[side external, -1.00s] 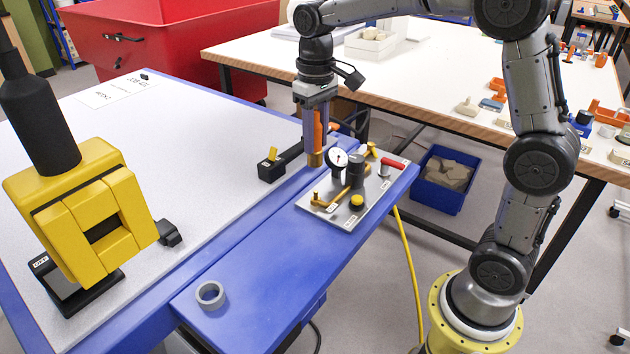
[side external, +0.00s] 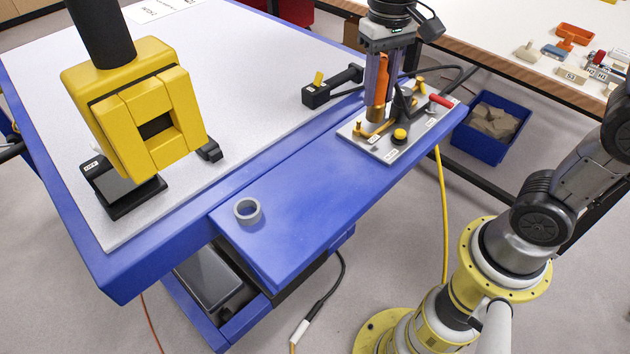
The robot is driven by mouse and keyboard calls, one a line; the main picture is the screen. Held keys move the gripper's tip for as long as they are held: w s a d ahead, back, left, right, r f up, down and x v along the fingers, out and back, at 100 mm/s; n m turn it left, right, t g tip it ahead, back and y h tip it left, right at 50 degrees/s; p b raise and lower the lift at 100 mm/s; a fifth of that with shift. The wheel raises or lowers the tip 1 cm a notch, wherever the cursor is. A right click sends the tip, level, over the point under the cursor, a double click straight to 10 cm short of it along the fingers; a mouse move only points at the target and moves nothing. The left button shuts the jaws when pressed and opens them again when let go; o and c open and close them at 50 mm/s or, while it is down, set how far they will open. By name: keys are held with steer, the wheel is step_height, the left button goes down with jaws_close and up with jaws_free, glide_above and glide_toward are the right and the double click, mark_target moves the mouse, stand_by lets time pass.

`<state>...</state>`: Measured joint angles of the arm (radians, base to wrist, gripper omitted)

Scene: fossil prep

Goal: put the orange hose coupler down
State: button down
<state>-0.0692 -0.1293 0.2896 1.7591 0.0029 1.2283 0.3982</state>
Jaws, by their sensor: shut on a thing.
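The orange hose coupler (side external: 381,82) is upright between the fingers of my gripper (side external: 380,92), which is shut on it. Its brass-coloured lower end (side external: 375,114) points down over the left part of the grey fittings plate (side external: 385,154). I cannot tell whether that end touches the plate or a fitting on it. The fingers and coupler hide part of the plate's back left, and the dial gauge there does not show.
The plate holds a yellow knob (side external: 399,135), a red-handled valve (side external: 441,101) and brass fittings close to the coupler. A black clamp (side external: 330,87) lies just left on the blue-edged table. A grey ring (side external: 247,211) sits on the blue shelf (side external: 305,205), whose front is otherwise clear.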

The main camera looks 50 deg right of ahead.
steer(key=s+a+n, duration=0.2)
steer(key=s+a, duration=0.4)
steer(key=s, duration=0.3)
steer(key=shift+w+a+f, duration=1.15)
steer(key=shift+w+f, duration=0.85)
steer(key=shift+w, duration=0.05)
steer(key=shift+w+a+f, duration=1.1)
steer(key=shift+w+f, duration=0.85)
steer(key=shift+w, duration=0.15)
steer(key=shift+w+a+f, duration=1.15)
steer(key=shift+w+f, duration=0.85)
steer(key=shift+w, duration=0.05)
steer(key=c, duration=0.6)
jaws_free()
steer(key=shift+f, duration=0.15)
step_height(320, 180, up, 12)
steer(key=shift+r, duration=0.25)
